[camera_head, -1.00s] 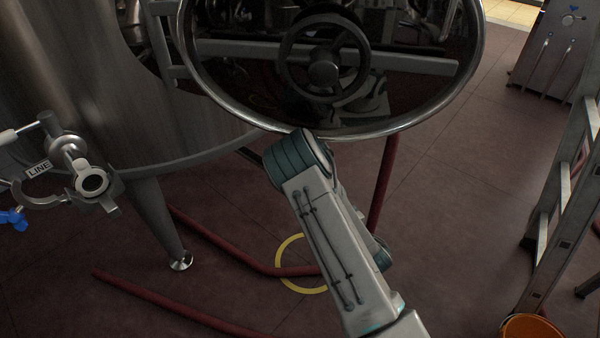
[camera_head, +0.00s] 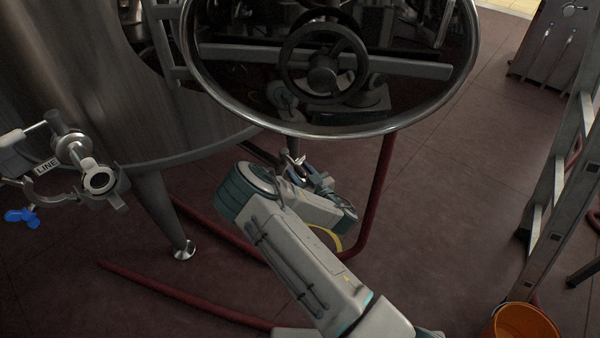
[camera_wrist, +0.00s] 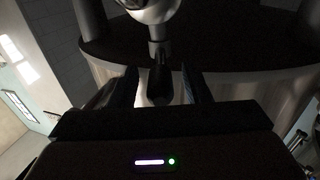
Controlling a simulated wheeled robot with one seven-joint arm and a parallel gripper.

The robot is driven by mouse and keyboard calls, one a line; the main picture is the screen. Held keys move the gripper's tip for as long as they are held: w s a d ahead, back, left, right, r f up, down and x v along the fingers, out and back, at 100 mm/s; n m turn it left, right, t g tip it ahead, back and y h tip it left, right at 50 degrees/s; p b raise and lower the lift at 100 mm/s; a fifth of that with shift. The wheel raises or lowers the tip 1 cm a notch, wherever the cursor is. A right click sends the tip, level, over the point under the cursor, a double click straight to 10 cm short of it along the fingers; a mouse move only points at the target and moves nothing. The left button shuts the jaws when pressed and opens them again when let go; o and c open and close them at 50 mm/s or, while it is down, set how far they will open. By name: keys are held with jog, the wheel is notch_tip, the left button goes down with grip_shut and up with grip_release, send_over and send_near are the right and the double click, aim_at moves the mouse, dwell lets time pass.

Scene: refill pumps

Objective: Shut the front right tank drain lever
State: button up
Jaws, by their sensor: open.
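In the wrist view my gripper (camera_wrist: 163,88) is open, with one dark finger on each side of a dark, narrow lever-like piece (camera_wrist: 160,82). This piece hangs from a bright metal fitting (camera_wrist: 152,12) under a tank, and looks like the drain lever. I see a gap on both sides of it; whether a finger touches it is too dark to tell. In the head view my gripper (camera_head: 300,170) is small and partly hidden, below the round open tank door. The lever cannot be made out there.
The round door with its handwheel (camera_head: 322,75) hangs just above my arm. A tank leg (camera_head: 165,215) and a valve labelled LINE (camera_head: 98,180) are on the left. Red hoses (camera_head: 190,298) cross the floor. A ladder (camera_head: 560,190) and orange bucket (camera_head: 522,325) stand right.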

jog(key=shift+w+a, duration=0.15)
jog(key=shift+w, duration=0.05)
grip_shut()
